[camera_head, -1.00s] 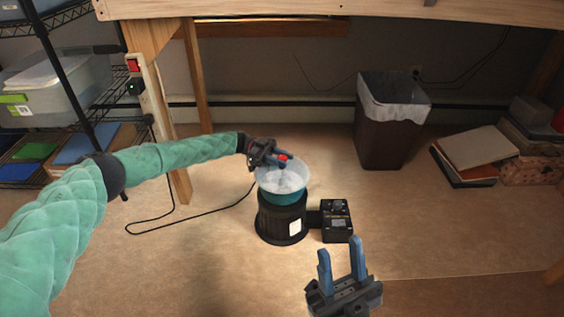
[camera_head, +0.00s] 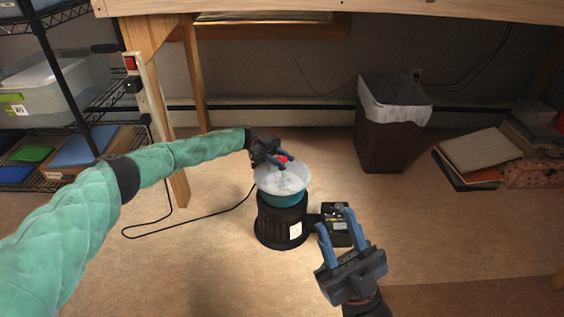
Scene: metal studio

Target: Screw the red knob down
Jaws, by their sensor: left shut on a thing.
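The red knob (camera_head: 283,158) is at the top centre of a clear bowl (camera_head: 296,190) with a teal lower part. The bowl sits on a black round base (camera_head: 268,222) on the floor. My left gripper (camera_head: 285,162) is at the knob and shut on it, with its fingers partly hiding it. My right gripper (camera_head: 335,228) is open and empty in front of the machine. Its fingers overlap the view of the black control box (camera_head: 333,209) beside the base.
A dark bin (camera_head: 383,140) with a white liner stands behind to the right. Books and boxes (camera_head: 478,150) lie at the far right. A wooden post and wire shelf (camera_head: 100,130) stand at left. A black cable (camera_head: 190,222) runs over the floor. A wooden bench edge (camera_head: 340,6) crosses the top.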

